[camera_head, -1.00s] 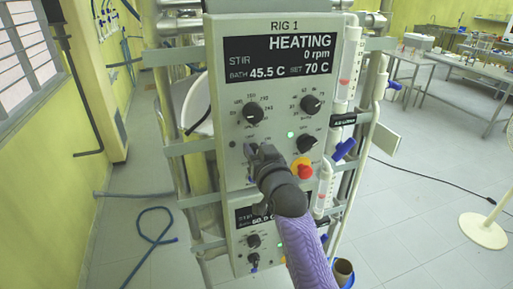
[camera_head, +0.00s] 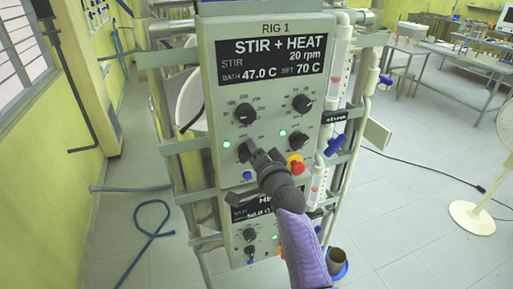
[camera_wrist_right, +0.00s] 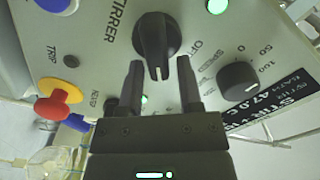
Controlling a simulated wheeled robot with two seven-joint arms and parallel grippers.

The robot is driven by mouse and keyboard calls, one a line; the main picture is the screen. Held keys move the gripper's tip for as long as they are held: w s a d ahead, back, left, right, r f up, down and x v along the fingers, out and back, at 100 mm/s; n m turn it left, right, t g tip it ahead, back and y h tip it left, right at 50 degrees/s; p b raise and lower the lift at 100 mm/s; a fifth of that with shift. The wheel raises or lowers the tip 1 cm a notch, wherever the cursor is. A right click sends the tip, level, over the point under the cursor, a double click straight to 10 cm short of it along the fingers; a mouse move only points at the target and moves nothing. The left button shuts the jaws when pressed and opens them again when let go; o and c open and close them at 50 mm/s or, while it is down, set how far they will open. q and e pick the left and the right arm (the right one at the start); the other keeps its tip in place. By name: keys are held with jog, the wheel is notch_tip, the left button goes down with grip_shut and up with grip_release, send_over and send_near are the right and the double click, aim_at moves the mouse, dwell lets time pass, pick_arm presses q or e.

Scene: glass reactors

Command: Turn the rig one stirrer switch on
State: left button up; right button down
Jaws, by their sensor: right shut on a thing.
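The rig one control box (camera_head: 215,110) shows "STIR + HEAT", 20 rpm and 47.0 C on its display (camera_head: 272,60). The stirrer switch (camera_wrist_right: 156,40) is a black knob under the word STIRRER in the right wrist view; in the head view it (camera_head: 246,149) is partly hidden by my gripper. My right gripper (camera_head: 258,159), also seen in the right wrist view (camera_wrist_right: 159,82), is shut on the stirrer switch, one finger on each side. A green lamp (camera_head: 227,145) is lit beside the switch. My left gripper is not in view.
A red-yellow button (camera_head: 296,165) is just right of my gripper. Two black knobs (camera_head: 245,114) (camera_head: 302,103) sit above. A second panel (camera_head: 262,240) is below. Glass tubes with blue taps (camera_head: 335,143) stand at the right side.

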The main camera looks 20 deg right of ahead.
jog(key=shift+f+m, duration=0.5)
dwell(0.3)
jog(key=c, duration=0.5)
grip_release()
jog(key=shift+a, duration=0.1)
jog(key=shift+c, duration=0.2)
jog(key=shift+a+r, duration=0.1)
jog(key=shift+r, duration=0.15)
jog(key=s, duration=1)
jog(key=shift+d, duration=0.3)
